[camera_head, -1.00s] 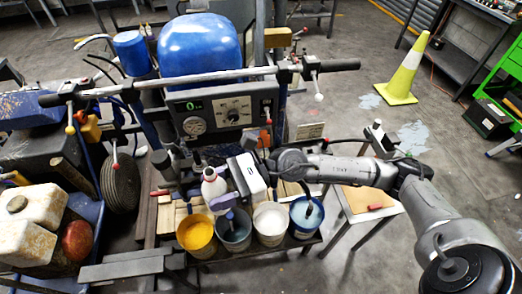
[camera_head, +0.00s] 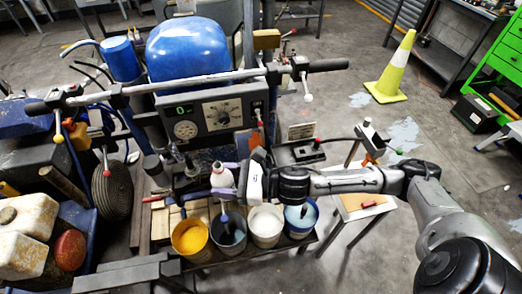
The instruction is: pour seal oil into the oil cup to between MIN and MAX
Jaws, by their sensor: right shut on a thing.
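A small white bottle with a reddish cap (camera_head: 222,176) is above the row of paint pots, in front of the striper. My right gripper (camera_head: 231,173) comes in from the right and is shut on this bottle, which looks close to upright. The gripper's white housing hides part of its right side. Dark fittings (camera_head: 190,167) of the striper are just left of the bottle. I cannot make out the oil cup or its MIN and MAX marks among them. My left gripper is not in view.
A yellow pot (camera_head: 190,239), a grey-blue pot (camera_head: 228,234), a white pot (camera_head: 265,226) and a blue pot (camera_head: 301,217) stand below the bottle. The handlebar (camera_head: 200,82) and control panel (camera_head: 213,112) are behind it. A cone (camera_head: 394,70) stands far right on open floor.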

